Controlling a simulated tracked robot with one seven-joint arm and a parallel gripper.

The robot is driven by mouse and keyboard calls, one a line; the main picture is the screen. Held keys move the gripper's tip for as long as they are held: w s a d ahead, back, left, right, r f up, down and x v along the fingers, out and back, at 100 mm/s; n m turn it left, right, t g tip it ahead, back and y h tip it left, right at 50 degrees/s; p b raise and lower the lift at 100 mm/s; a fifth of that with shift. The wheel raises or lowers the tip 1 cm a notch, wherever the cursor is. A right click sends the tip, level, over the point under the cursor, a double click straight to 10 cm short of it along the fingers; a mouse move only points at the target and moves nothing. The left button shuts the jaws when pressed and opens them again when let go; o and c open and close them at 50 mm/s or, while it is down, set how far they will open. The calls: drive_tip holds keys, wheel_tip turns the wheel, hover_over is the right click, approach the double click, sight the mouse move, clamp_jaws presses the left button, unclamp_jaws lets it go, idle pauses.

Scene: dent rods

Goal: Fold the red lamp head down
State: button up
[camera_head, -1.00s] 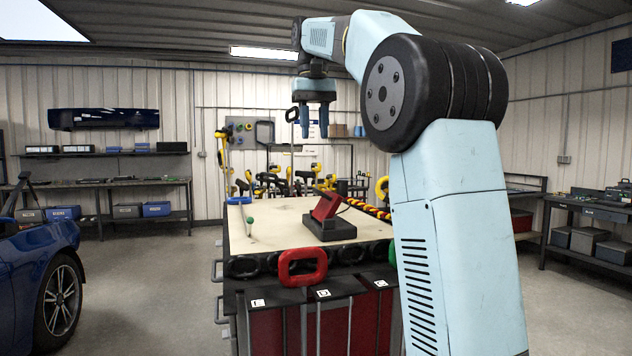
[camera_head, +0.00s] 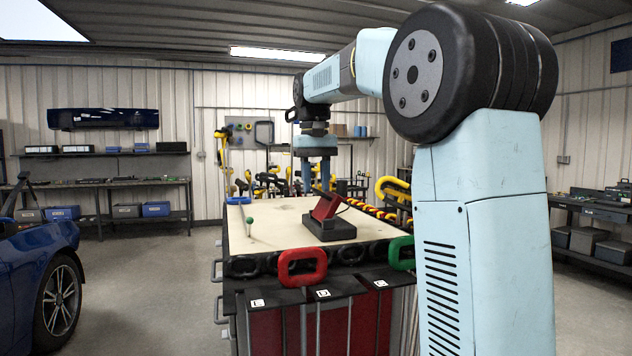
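The red lamp head (camera_head: 326,206) is tilted up on its dark base (camera_head: 330,230), which stands on the pale top of the workbench cart (camera_head: 275,222). My gripper (camera_head: 316,178) points down above and just behind the lamp head in the camera_head view. Its two blue fingers are spread apart with nothing between them. The fingertips end close to the top of the lamp head; the lamp partly hides them, and I cannot tell whether they touch it.
A red handle (camera_head: 302,267) and a green handle (camera_head: 401,253) stick up at the cart's front edge. A thin rod with a green knob (camera_head: 250,221) stands at the left of the top. Yellow tools (camera_head: 393,190) crowd the back and right. A blue car (camera_head: 40,275) stands at left.

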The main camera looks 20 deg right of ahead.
drive_tip(key=shift+c, duration=0.2)
clamp_jaws()
idle(1.3)
